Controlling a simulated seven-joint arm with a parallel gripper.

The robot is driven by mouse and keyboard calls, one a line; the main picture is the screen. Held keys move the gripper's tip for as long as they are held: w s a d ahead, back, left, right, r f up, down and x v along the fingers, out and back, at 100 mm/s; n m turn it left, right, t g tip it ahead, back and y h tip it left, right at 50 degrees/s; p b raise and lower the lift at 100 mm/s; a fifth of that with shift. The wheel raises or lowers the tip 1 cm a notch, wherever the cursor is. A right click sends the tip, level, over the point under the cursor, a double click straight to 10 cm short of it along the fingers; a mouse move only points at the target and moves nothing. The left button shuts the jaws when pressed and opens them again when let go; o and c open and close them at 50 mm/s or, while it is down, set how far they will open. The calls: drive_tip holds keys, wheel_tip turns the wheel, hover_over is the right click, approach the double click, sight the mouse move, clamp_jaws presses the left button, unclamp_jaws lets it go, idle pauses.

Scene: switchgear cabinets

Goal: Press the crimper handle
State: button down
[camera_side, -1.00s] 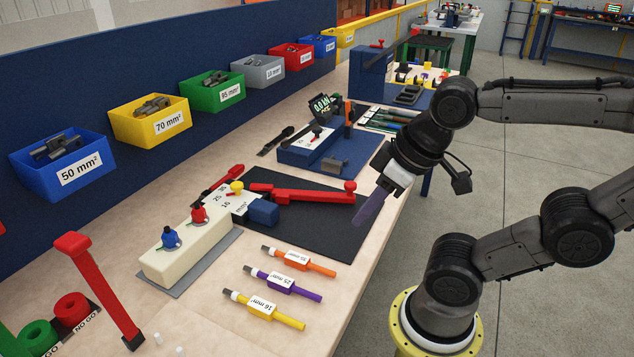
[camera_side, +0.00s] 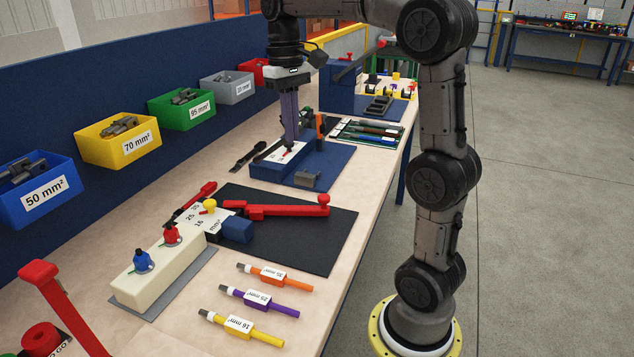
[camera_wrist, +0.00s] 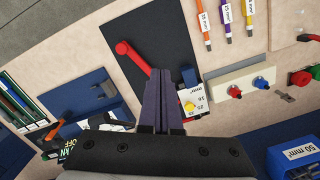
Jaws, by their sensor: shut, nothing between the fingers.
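The crimper has a red handle (camera_side: 288,211) with a red ball knob at its right end, lying nearly flat over a black mat (camera_side: 310,250). Its body has a dark blue block (camera_side: 237,230), a yellow knob (camera_side: 210,205) and a white plate marked with mm² sizes. In the wrist view the red handle (camera_wrist: 133,56) slants left of the fingertips. My gripper (camera_side: 291,142) is shut and empty, pointing down in front of or above a blue device with a small red lever, behind the crimper. The wrist view shows the closed fingers (camera_wrist: 164,80). The gap to the device cannot be told.
The blue device (camera_side: 270,165) stands on a blue mat beyond the crimper. A cream block (camera_side: 162,265) with blue and red knobs is at the left. Orange, purple and yellow cable pieces (camera_side: 262,298) lie at the front. Labelled bins (camera_side: 118,138) line the wall.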

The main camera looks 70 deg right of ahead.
drive_tip(key=d+f+m+g+y, duration=0.1)
drive_tip(key=d+f, duration=0.3)
drive_tip(key=d, duration=0.3)
drive_tip(key=w+d+f+m+g+y, duration=0.1)
drive_tip(key=d+f+m, duration=0.1)
drive_tip(key=d+f, duration=0.3)
drive_tip(key=shift+w+d+f, duration=0.25)
drive_tip(key=shift+d, duration=0.6)
drive_tip(key=x, duration=1)
